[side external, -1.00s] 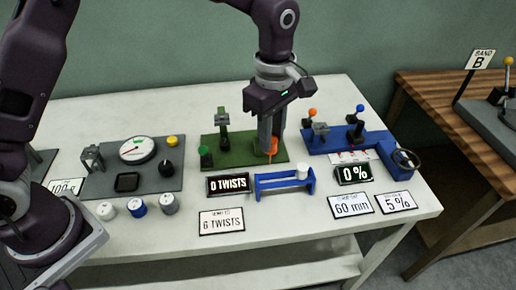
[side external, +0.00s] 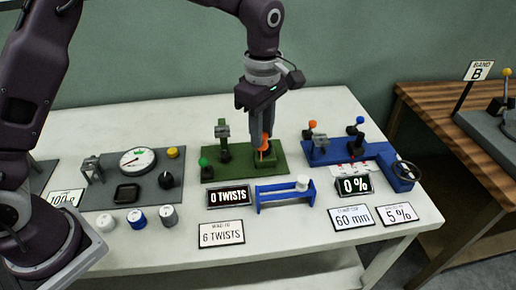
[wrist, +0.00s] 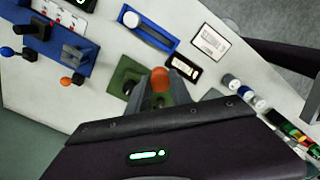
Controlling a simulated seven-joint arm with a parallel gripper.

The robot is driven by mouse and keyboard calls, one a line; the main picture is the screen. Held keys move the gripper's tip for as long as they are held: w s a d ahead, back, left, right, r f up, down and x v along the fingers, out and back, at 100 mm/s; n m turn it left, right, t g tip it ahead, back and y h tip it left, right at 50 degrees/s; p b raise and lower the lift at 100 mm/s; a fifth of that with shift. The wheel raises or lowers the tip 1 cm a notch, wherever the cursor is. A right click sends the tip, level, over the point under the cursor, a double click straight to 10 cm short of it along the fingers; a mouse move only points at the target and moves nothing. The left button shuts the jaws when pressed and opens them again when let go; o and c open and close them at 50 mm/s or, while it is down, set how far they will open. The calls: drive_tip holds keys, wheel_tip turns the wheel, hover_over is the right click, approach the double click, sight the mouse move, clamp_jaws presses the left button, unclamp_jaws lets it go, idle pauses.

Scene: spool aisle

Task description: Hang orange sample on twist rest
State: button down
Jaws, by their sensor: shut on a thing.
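The orange sample (side external: 265,143) is held between the fingers of my gripper (side external: 262,138), just above the green block (side external: 265,159) at the right of the green twist board (side external: 226,174). A thin strand seems to run below the sample; whether it touches the block is unclear. In the wrist view the orange sample (wrist: 161,79) shows between the two finger tips (wrist: 161,88). A low blue rest (side external: 272,197) stands in front of the board, with a white spool (side external: 302,183) at its right end. No label shows which part is the twist rest.
A "0 TWISTS" display (side external: 230,198) stands left of the blue rest, and a "6 TWISTS" card (side external: 221,234) lies in front. A blue station (side external: 375,153) is to the right.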

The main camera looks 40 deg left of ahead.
drive_tip(key=w+a+n, duration=0.3)
drive_tip(key=a+n, duration=0.1)
drive_tip(key=a, duration=1.1)
drive_tip(key=shift+w+a+r+n, duration=0.2)
drive_tip(key=shift+a+r+n, duration=0.05)
drive_tip(key=shift+n, duration=0.15)
drive_tip(key=shift+f, duration=2.5)
drive_tip(key=c, duration=1.1)
unclamp_jaws()
wheel_tip(320, 180, up, 7)
